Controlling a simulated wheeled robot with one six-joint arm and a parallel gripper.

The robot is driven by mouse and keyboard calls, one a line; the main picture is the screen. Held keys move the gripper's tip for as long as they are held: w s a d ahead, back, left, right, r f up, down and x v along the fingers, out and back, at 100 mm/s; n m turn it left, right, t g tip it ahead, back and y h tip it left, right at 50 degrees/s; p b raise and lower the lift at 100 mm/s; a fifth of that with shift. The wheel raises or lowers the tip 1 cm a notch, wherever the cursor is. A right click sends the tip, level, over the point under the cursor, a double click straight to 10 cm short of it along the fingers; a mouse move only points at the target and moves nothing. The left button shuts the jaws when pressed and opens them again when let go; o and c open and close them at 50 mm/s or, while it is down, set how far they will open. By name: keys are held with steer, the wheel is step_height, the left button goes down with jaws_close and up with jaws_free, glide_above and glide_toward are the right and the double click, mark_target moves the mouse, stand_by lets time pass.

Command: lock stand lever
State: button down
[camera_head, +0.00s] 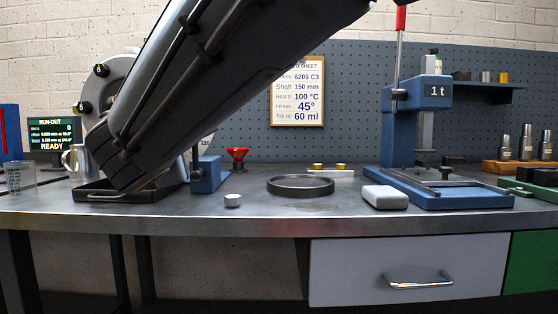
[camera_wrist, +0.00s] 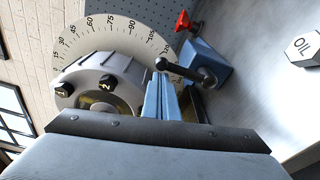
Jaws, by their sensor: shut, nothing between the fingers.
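The stand lever (camera_wrist: 186,70) is a black bar with a ball knob, fixed to a blue stand (camera_wrist: 206,56) in the wrist view. My gripper (camera_wrist: 165,84) is shut and empty. Its fingertips are just below the knob in the picture; I cannot tell whether they touch it. The grey rotor (camera_wrist: 98,92), with numbered black knobs, is left of the fingers, in front of a white degree dial (camera_wrist: 118,32).
A dark tray (camera_head: 88,195) lies under my arm. A blue press (camera_head: 402,125) stands farther right. The front bench strip is mostly clear.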

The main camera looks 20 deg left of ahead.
steer(key=shift+w+d+r+m+b, duration=0.15)
steer(key=shift+d+m+b, duration=0.2)
steer(key=shift+b, duration=0.45)
